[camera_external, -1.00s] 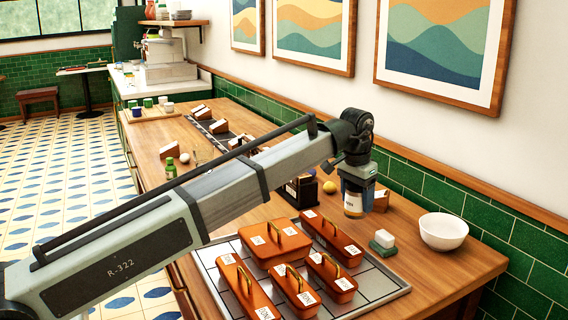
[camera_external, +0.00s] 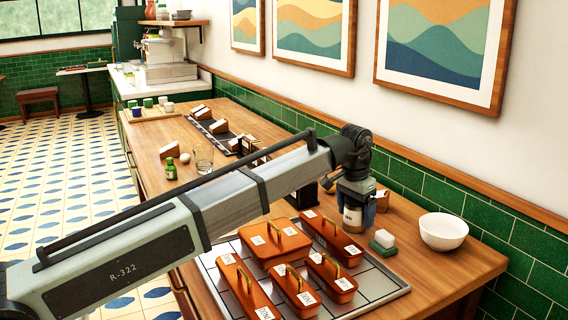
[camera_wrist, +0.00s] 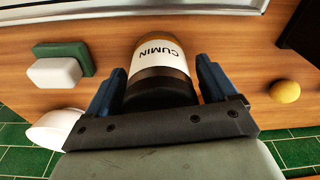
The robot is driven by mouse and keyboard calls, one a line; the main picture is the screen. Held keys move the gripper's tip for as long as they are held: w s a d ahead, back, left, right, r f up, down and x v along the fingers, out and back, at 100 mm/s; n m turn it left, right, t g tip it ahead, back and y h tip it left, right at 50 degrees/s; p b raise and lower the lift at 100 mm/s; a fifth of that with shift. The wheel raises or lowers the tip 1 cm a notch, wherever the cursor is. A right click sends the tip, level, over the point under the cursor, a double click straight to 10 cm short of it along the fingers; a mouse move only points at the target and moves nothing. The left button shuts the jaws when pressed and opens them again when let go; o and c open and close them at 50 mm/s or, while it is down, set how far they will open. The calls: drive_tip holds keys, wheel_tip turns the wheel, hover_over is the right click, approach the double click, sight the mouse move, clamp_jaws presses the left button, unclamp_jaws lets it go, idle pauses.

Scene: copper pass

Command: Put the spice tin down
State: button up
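The spice tin (camera_external: 352,218) is a small round tin with a white band; its label reads CUMIN in the wrist view (camera_wrist: 160,55). My gripper (camera_external: 354,203) points down and is shut on the tin's dark upper part. In the wrist view, the blue fingers of my gripper (camera_wrist: 160,92) press on both sides of it. The tin looks upright, with its base at or very near the wooden counter (camera_external: 440,268); I cannot tell whether it touches.
A green-and-white sponge (camera_external: 383,242) and a white bowl (camera_external: 443,231) stand right of the tin. A tray (camera_external: 378,299) with several orange lidded boxes lies in front. A yellow lemon (camera_wrist: 285,91) and a dark box (camera_wrist: 303,35) are on the other side.

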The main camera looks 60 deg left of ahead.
drive_tip(key=shift+o, duration=0.3)
drive_tip(key=shift+r, duration=0.1)
drive_tip(key=r, duration=0.4)
drive_tip(key=s+r, duration=0.1)
drive_tip(key=r, duration=0.7)
drive_tip(key=shift+s+d, duration=0.15)
drive_tip(key=shift+s, duration=0.1)
